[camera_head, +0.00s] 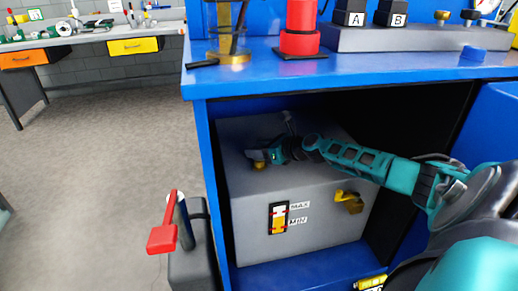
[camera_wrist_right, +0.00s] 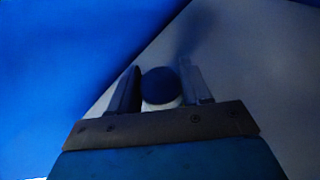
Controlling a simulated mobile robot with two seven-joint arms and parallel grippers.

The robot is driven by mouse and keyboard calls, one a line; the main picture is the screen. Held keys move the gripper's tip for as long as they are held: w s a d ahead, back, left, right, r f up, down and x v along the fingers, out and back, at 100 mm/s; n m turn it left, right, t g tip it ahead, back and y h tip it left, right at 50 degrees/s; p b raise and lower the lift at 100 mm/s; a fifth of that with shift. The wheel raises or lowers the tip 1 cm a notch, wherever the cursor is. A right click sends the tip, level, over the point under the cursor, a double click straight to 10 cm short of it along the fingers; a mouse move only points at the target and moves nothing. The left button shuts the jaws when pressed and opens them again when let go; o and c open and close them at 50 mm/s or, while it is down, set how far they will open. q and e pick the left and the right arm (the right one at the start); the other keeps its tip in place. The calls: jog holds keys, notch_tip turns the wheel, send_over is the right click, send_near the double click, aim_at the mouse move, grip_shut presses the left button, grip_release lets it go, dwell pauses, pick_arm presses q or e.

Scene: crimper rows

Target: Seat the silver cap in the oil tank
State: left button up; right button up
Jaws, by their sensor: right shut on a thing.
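The oil tank (camera_head: 248,208) is a grey box inside the blue bench's open bay, with a MAX/MIN level gauge (camera_head: 278,217) and a brass tap (camera_head: 349,202) on its front. My right gripper (camera_head: 264,157) reaches in over the tank's top from the right. In the right wrist view, the gripper (camera_wrist_right: 161,88) is shut on a round thing, dark blue on top and pale below, apparently the silver cap (camera_wrist_right: 161,86). A small brass fitting (camera_head: 259,166) shows at the gripper's tip on the tank top. I cannot tell whether the cap touches it. My left gripper is not in view.
The blue benchtop (camera_head: 380,66) overhangs the bay closely above my right arm. A red-handled lever (camera_head: 162,238) stands left of the bay. A red cylinder (camera_head: 299,30) and blocks marked A and B stand on the benchtop. The floor at left is clear.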

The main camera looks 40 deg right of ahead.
jog(key=shift+f+b, duration=0.6)
jog(key=shift+f, duration=1)
jog(key=o, duration=1.1)
jog(key=p+v, duration=0.5)
jog(key=v, duration=0.8)
dwell(0.3)
